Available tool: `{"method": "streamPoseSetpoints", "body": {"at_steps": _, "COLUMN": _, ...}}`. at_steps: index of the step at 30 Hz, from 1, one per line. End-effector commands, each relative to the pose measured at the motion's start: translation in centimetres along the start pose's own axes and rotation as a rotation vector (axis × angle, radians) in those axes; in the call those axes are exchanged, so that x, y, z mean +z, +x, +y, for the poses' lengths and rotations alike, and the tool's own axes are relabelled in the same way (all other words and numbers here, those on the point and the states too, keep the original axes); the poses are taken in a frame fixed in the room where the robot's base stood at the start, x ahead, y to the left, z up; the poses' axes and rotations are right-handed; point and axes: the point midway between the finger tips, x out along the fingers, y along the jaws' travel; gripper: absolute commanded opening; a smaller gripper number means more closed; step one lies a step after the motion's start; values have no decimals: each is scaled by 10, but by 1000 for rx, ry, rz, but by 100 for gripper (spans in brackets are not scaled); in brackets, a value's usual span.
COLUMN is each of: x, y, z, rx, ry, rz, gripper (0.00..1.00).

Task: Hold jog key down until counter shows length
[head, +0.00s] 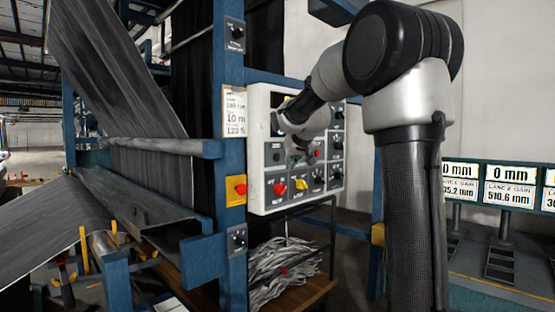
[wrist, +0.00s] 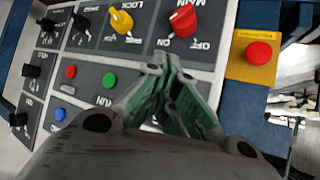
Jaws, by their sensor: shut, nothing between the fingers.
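A white control panel (head: 262,180) with grey key fields hangs on a blue machine frame. My gripper (head: 306,158) is in front of its middle, covering part of it. In the wrist view the panel appears upside down, and my gripper (wrist: 164,68) is shut and empty, with its green-lined fingers together over a grey field. Whether the tips touch the panel I cannot tell. A green button (wrist: 109,81), a red button (wrist: 70,72) and a blue button (wrist: 60,114) lie left of the fingers. I cannot read a jog label. A display (head: 511,172) at the right reads 0 mm.
A red main switch (wrist: 183,21) and a yellow knob (wrist: 122,21) are close to the fingertips. A red button on a yellow box (wrist: 259,53) is beside the panel. Grey cloth (head: 110,70) runs over rollers at the left. Loose strips (head: 280,268) lie below the panel.

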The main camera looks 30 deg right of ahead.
Motion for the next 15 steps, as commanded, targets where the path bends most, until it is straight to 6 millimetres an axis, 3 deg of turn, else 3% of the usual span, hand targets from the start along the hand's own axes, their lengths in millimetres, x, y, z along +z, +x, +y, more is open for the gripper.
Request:
{"method": "streamPoseSetpoints", "body": {"at_steps": 7, "x": 11, "y": -16, "z": 11, "rx": 0, "ry": 1, "rz": 0, "gripper": 0}}
{"method": "streamPoseSetpoints", "body": {"at_steps": 15, "x": 14, "y": -18, "z": 13, "rx": 0, "ry": 0, "rz": 0, "gripper": 0}}
